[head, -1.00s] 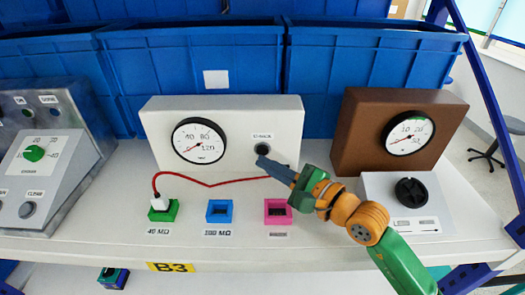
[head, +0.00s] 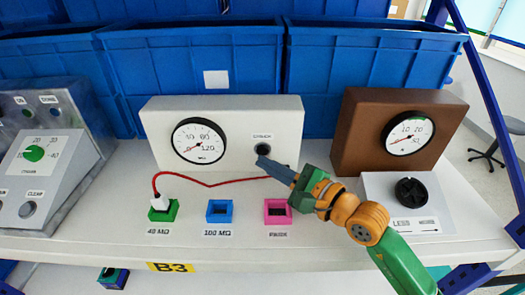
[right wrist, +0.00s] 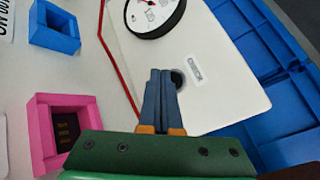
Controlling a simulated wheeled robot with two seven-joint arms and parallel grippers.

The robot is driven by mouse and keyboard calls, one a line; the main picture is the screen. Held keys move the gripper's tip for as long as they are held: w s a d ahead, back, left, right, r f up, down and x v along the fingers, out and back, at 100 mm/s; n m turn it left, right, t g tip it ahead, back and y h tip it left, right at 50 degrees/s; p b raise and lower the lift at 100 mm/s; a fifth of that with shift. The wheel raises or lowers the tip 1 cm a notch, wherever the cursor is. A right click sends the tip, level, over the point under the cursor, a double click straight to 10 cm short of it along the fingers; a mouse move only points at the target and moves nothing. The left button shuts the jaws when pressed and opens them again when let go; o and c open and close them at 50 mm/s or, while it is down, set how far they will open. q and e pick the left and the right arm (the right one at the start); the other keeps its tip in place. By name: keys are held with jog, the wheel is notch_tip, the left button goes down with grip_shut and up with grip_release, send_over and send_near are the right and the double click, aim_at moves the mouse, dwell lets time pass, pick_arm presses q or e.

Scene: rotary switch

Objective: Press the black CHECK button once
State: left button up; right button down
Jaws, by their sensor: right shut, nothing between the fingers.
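The black CHECK button (head: 263,149) is on the front of the white gauge box (head: 240,112), under a small label. In the right wrist view the button (right wrist: 178,78) shows just beyond my fingertips, partly hidden by them. My right gripper (head: 262,162) is shut and empty, its blue fingertips right by the lower edge of the button. It also shows in the right wrist view (right wrist: 160,75). I cannot tell whether the tips touch the button. My left gripper is out of view.
A red cable runs from a white plug (head: 159,201) in the green socket (head: 163,214) behind my right gripper. Blue (head: 219,217) and pink (head: 277,222) sockets stand in front. A brown gauge box (head: 352,135) and a black knob (head: 411,192) are at right, a grey panel (head: 75,150) at left.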

dwell(0.3)
jog(key=shift+w+b, duration=0.35)
jog(key=shift+w, duration=0.1)
jog(key=shift+w+b, duration=0.35)
jog(key=shift+b, duration=0.05)
dwell(0.5)
jog(key=shift+s, duration=0.15)
jog(key=shift+s+p, duration=0.35)
jog(key=shift+s, duration=0.3)
jog(key=shift+s, duration=0.15)
jog(key=shift+s+p, duration=0.75)
jog(key=shift+s, duration=1.6)
